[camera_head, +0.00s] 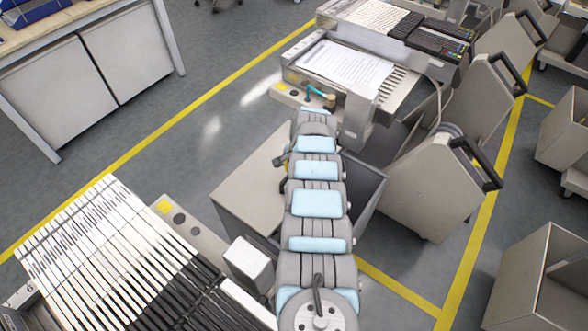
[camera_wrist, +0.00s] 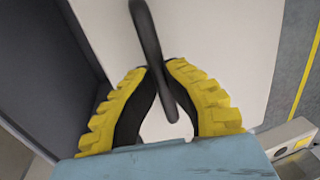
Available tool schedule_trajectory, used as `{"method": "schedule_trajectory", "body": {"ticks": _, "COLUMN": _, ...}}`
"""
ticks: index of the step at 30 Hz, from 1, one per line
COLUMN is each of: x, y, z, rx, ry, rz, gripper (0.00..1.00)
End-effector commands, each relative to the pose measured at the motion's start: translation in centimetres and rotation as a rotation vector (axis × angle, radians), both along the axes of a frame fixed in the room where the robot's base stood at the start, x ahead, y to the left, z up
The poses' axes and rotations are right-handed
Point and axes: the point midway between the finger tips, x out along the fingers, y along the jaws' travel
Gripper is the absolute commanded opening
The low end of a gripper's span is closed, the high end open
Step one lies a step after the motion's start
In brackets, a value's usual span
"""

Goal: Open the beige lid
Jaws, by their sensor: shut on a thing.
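The beige lid (camera_head: 247,186) is a flat panel left of my arm in the head view. It fills much of the wrist view as a pale surface (camera_wrist: 225,45). A black bar handle (camera_wrist: 147,28) stands against it in the wrist view. My gripper (camera_wrist: 157,72) has its yellow-padded fingers shut on this handle, one on each side. In the head view, my arm mostly hides my gripper (camera_head: 284,161) and covers the handle. A dark grey bin (camera_head: 372,190) shows its inside right of my arm, beside the lid. The lid's hinge line is hidden.
A machine with printed sheets (camera_head: 345,65) stands behind my arm. A feeder with many slats (camera_head: 110,255) is at the front left. Grey trolleys with black handles (camera_head: 435,185) stand close on the right. The floor (camera_head: 195,125) at the left is clear.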

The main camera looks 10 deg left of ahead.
Motion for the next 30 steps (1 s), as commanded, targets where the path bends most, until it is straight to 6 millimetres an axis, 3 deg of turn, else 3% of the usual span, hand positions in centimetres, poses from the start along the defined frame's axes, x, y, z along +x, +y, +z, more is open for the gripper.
{"method": "schedule_trajectory", "body": {"ticks": 1, "x": -0.2, "y": -0.2, "z": -0.3, "rx": -0.002, "ry": 0.004, "rz": -0.002, "gripper": 0.13}}
{"method": "schedule_trajectory", "body": {"ticks": 4, "x": -0.1, "y": -0.2, "z": -0.3, "rx": -0.001, "ry": 0.004, "rz": -0.002, "gripper": 0.42}}
{"method": "schedule_trajectory", "body": {"ticks": 5, "x": -0.1, "y": -0.2, "z": -0.3, "rx": -0.002, "ry": 0.003, "rz": -0.002, "gripper": 0.43}}
{"method": "schedule_trajectory", "body": {"ticks": 19, "x": 0.0, "y": -0.2, "z": 0.3, "rx": 0.0, "ry": 0.002, "rz": -0.001, "gripper": 0.43}}
{"method": "schedule_trajectory", "body": {"ticks": 30, "x": -0.1, "y": -0.5, "z": 2.2, "rx": 0.001, "ry": -0.003, "rz": 0.0, "gripper": 0.43}}
